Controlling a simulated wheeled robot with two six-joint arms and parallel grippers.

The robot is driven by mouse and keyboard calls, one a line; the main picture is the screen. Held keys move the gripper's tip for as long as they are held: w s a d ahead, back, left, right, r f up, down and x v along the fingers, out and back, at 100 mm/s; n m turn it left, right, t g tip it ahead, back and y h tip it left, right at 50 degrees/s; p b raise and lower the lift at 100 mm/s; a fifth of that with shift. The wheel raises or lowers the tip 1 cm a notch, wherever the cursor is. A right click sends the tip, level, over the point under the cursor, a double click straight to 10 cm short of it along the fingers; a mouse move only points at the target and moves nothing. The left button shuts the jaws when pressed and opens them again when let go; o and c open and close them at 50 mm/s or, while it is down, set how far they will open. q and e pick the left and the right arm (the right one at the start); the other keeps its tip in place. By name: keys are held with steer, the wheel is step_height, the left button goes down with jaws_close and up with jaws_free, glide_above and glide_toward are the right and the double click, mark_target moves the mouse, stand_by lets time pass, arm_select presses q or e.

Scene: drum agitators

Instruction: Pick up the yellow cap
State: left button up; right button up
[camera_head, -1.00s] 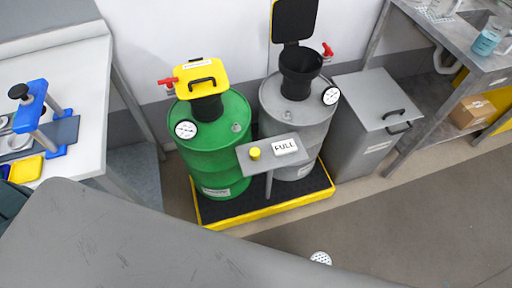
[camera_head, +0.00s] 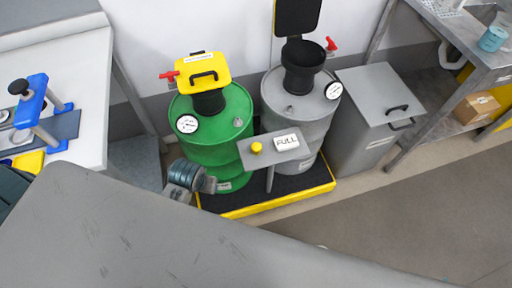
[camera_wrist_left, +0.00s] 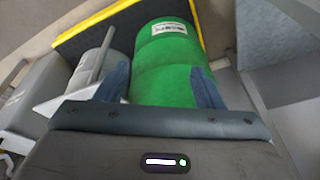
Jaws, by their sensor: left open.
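The small yellow cap (camera_head: 256,147) sits on the left part of a grey stand plate (camera_head: 270,158), beside a white "FULL" label (camera_head: 286,142). The plate stands in front of the green drum (camera_head: 215,140) and the grey drum (camera_head: 310,118). My left gripper (camera_head: 209,185) is low at the green drum's front left, below and left of the cap. In the left wrist view, its two blue-grey fingers (camera_wrist_left: 160,86) are apart with nothing held between them, and the green drum lies beyond. The cap does not show in that view. My right gripper is not in view.
Both drums stand on a black platform with a yellow edge (camera_head: 280,201). A yellow lid (camera_head: 203,72) covers the green drum's funnel; the grey drum's black funnel (camera_head: 301,66) is open. A grey bin (camera_head: 375,110) stands right. The floor front right (camera_head: 410,200) is clear.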

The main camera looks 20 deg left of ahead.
arm_select(q)
steer(key=w+d+r+n+g, duration=0.1)
steer(key=w+d+n, duration=0.35)
steer(key=w, duration=0.95)
steer(key=n+g+h, duration=0.1)
steer(key=g, duration=0.1)
glide_above(257, 146)
step_height(257, 146, down, 3)
steer(key=shift+a+f, duration=0.1)
steer(key=shift+s+f+p, duration=0.1)
steer(key=shift+f+p, duration=0.55)
steer(key=shift+f, duration=2)
steer(key=c, duration=1.1)
